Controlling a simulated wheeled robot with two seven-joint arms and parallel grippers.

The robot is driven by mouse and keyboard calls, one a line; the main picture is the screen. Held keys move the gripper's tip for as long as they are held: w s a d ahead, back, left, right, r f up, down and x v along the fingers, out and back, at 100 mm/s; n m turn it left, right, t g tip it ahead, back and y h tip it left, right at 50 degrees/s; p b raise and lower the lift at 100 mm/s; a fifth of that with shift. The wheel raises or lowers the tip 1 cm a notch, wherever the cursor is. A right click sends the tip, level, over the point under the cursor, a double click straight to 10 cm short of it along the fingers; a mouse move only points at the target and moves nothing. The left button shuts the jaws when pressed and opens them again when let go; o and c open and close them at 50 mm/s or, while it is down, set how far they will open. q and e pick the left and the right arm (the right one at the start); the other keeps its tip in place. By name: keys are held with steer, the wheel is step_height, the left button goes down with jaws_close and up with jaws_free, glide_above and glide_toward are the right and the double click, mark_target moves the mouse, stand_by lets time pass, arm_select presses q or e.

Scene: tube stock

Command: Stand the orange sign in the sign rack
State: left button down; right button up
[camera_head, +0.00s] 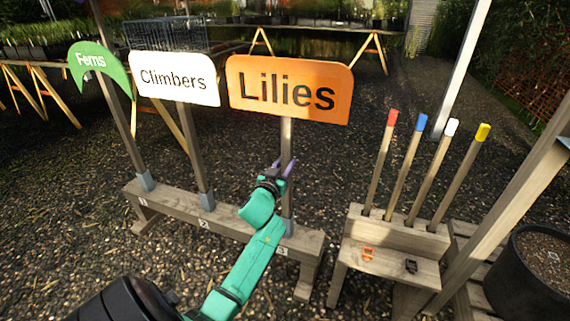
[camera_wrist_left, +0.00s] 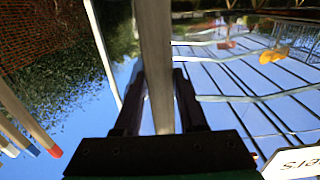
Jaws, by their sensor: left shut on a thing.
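The orange sign (camera_head: 289,89) reads "Lilies" and stands upright on a grey post. My left gripper (camera_head: 283,168) is shut on this post, below the board. In the left wrist view the post (camera_wrist_left: 154,60) runs between the two dark fingers. The sign rack (camera_head: 240,228) is a low wooden beam with numbered places. The lower end of the post meets the grey socket at place 3 at the right end; my arm is close by, and I cannot tell how deep it sits. My right gripper is not in view.
A green "Ferns" sign (camera_head: 97,66) and a white "Climbers" sign (camera_head: 175,78) stand in places 1 and 2. Right of the rack is a wooden stand (camera_head: 391,262) with several colour-tipped stakes. A black pot (camera_head: 525,290) is at far right. Gravel lies behind the rack.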

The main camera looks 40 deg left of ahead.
arm_select(q)
steer(key=shift+r, duration=0.1)
steer(key=shift+c, duration=2)
jaws_free()
steer(key=p+v, duration=0.2)
steer(key=v, duration=1.2)
steer(key=shift+s, duration=0.3)
steer(key=shift+d, duration=0.15)
